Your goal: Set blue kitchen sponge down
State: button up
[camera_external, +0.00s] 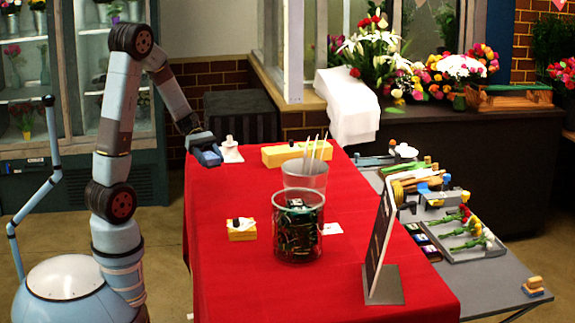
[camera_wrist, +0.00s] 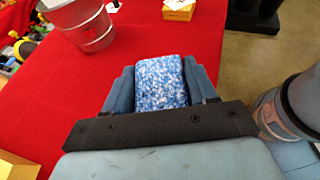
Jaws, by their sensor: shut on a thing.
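A blue-and-white speckled sponge (camera_wrist: 161,85) sits between the two blue fingers of my gripper (camera_wrist: 160,78) in the wrist view. The fingers are shut on its left and right sides. In the external view my gripper (camera_external: 207,157) is over the far left edge of the red-covered table (camera_external: 215,275), seemingly above the cloth. The sponge cannot be clearly told apart from the blue fingers there. In the wrist view, red cloth (camera_wrist: 75,100) shows around and beyond the sponge.
A small white item (camera_external: 231,152) and a long yellow box (camera_external: 285,154) are near my gripper. A clear cup with sticks (camera_external: 304,178), a dark-filled jar (camera_external: 298,238), a small yellow box (camera_external: 242,235) and a sign (camera_external: 381,238) stand nearer. The cloth's left front is clear.

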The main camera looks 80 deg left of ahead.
send_over(231, 189)
notch_tip(231, 189, down, 7)
jog(key=shift+s+a+r, duration=0.1)
jog(key=shift+s+r, duration=0.05)
jog(key=shift+r, duration=0.05)
jog(key=shift+f, duration=1.65)
jog(key=shift+f, duration=0.1)
jog(key=o, duration=1)
jog(key=shift+a, duration=0.1)
jog(key=v, duration=1.2)
